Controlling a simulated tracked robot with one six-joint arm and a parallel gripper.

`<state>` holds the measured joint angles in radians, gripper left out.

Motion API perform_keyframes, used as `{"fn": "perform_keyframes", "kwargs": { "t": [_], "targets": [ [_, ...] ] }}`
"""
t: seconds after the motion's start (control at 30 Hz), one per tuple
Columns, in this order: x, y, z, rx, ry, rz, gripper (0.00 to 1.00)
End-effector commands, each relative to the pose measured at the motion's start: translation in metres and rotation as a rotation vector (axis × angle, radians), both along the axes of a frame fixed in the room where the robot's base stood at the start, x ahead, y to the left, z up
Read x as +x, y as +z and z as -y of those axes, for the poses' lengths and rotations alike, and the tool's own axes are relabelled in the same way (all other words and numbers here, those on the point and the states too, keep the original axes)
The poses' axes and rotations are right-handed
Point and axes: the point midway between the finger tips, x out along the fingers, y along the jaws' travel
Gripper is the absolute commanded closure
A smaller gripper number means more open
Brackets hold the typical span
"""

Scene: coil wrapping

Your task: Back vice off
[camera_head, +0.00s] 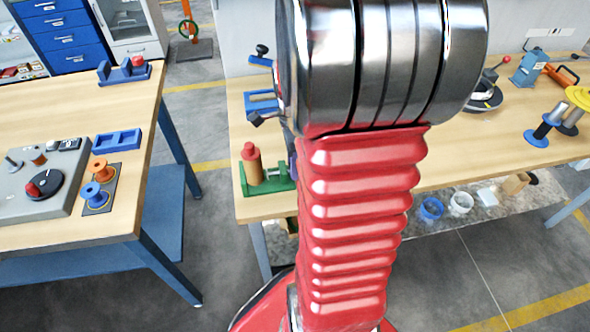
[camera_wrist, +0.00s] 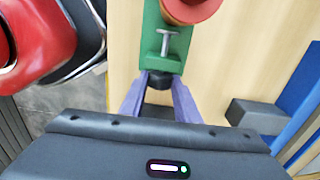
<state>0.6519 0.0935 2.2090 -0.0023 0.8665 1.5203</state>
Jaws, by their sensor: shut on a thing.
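The green vice (camera_wrist: 158,48) shows at the top of the wrist view, with a grey T-shaped screw (camera_wrist: 165,43) on it and a black knob (camera_wrist: 158,94) at its near end. My gripper (camera_wrist: 158,88) has its two purple-grey fingers on either side of the black knob, shut on it. A red and orange round piece (camera_wrist: 190,8) stands at the vice's far end, cut off by the frame. In the head view the green vice (camera_head: 268,184) sits at the table's near left part, with a red-capped tan cylinder (camera_head: 252,165) upright in it. My arm hides much of the gripper there.
The wooden table (camera_head: 440,165) carries a blue stand (camera_head: 262,103) behind the vice and spools (camera_head: 545,128) at right. In the wrist view a grey block (camera_wrist: 255,115) and blue part lie right of my gripper. A second table (camera_head: 60,225) stands left across a gap.

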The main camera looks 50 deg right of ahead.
Motion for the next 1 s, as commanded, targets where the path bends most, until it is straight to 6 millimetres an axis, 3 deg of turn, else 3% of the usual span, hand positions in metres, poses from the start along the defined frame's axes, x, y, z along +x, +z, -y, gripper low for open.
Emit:
{"fn": "perform_keyframes", "kwargs": {
  "t": [1.0],
  "targets": [
    [-0.0065,-0.0012,-0.0052,-0.179,0.000,0.264,0.85]
  ]
}}
